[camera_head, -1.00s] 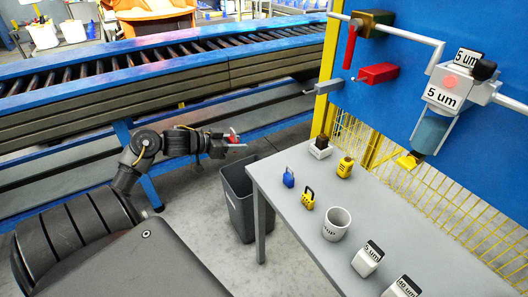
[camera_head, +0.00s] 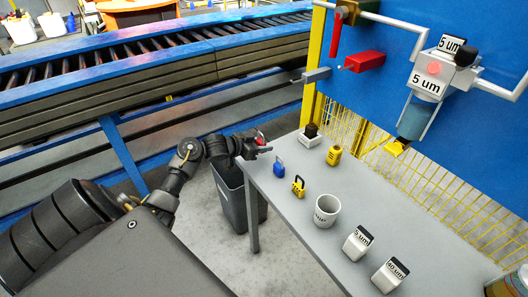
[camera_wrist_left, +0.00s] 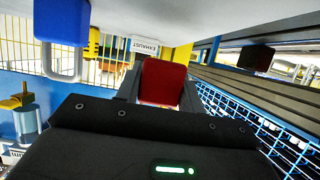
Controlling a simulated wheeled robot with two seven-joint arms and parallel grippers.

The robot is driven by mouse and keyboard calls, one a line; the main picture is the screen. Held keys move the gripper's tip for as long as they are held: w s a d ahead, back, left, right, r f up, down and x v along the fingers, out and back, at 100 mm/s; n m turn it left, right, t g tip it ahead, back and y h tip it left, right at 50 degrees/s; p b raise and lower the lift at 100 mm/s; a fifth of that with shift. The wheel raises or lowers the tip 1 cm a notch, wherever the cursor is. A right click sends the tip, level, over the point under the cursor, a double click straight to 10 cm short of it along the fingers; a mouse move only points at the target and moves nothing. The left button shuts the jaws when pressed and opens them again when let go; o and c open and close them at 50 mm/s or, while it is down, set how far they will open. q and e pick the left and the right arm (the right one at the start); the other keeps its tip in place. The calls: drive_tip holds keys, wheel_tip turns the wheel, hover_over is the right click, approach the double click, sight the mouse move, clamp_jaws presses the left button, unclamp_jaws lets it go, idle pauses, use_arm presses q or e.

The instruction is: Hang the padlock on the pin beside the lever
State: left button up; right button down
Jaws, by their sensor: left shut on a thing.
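My left gripper (camera_head: 262,146) is shut on a red padlock (camera_head: 261,139), held near the table's far left corner. In the left wrist view the red padlock (camera_wrist_left: 162,82) sits between the fingers; its shackle is hidden there. On the blue panel, the red lever (camera_head: 335,36) hangs down from a brass valve (camera_head: 347,10) on a white pipe. Below it a grey block (camera_head: 317,75) with a thin pin sticks out at the panel's left edge. A red block (camera_head: 364,62) with a small tip is to its right. My right gripper is not in view.
The grey table (camera_head: 290,222) holds a blue padlock (camera_head: 279,168), a yellow padlock (camera_head: 298,186), a yellow item (camera_head: 334,155), a white cup (camera_head: 326,211) and white labelled blocks (camera_head: 357,243). A dark bin (camera_head: 230,200) stands left of the table. A conveyor (camera_head: 130,90) runs behind.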

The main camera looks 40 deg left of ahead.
sight(264, 157)
use_arm(q)
drive_tip(key=f, duration=0.1)
drive_tip(key=f+p, duration=0.1)
drive_tip(key=f, duration=0.1)
drive_tip(key=shift+w+d, duration=0.25)
drive_tip(key=shift+w, duration=0.15)
drive_tip(key=shift+f, duration=0.25)
drive_tip(key=shift+s, duration=0.1)
drive_tip(key=shift+f, duration=0.1)
drive_tip(key=shift+f, duration=0.1)
drive_tip(key=o, duration=1)
